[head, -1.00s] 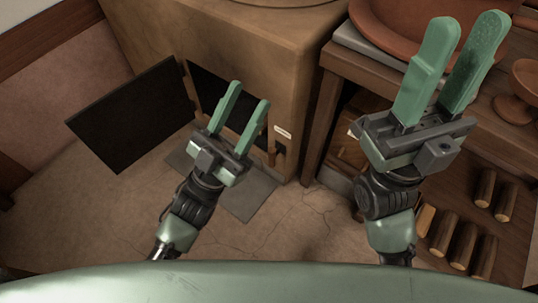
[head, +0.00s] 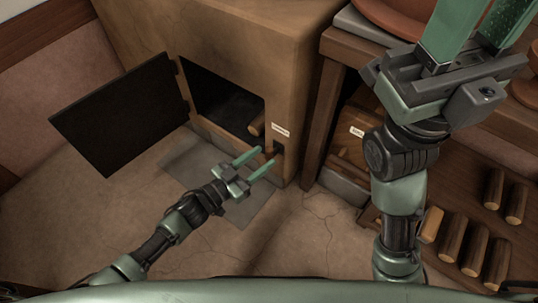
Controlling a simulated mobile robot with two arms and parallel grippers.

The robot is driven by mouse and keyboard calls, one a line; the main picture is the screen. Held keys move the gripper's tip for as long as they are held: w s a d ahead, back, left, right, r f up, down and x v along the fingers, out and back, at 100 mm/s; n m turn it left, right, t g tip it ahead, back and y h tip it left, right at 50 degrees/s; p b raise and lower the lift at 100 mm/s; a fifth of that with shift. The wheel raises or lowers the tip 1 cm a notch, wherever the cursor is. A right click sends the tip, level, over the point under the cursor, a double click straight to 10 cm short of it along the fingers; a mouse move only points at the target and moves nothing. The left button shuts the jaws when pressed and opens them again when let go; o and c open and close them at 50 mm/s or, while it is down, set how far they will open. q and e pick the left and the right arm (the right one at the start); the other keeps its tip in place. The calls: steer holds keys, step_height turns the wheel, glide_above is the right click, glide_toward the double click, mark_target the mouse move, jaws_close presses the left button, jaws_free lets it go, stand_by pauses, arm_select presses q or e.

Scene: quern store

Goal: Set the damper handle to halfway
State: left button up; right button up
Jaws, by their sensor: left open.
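The stove-like kiln (head: 230,60) stands at the upper centre with its dark door (head: 125,115) swung open to the left. On its front, right of the opening, a small white label (head: 281,130) sits above a dark slot (head: 279,147). A small brown piece at the slot's left edge may be the damper handle (head: 270,146); its setting is too small to tell. My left gripper (head: 267,157) is open, its green fingertips just in front of and below the slot, around or close to that piece; I cannot tell whether they touch. My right gripper (head: 478,28) is open and empty, its tips cut off by the top edge.
A wooden bench (head: 325,95) stands right of the kiln, bearing reddish clay dishes (head: 395,15). Several short logs (head: 470,245) lie on its lower shelf. A grey floor plate (head: 235,205) lies before the kiln. The cracked floor at the front is clear.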

mark_target(266, 155)
arm_select(q)
steer(key=shift+b+x, duration=0.5)
steer(key=shift+x, duration=1.3)
steer(key=shift+c, duration=0.3)
jaws_close()
steer(key=shift+s, duration=0.1)
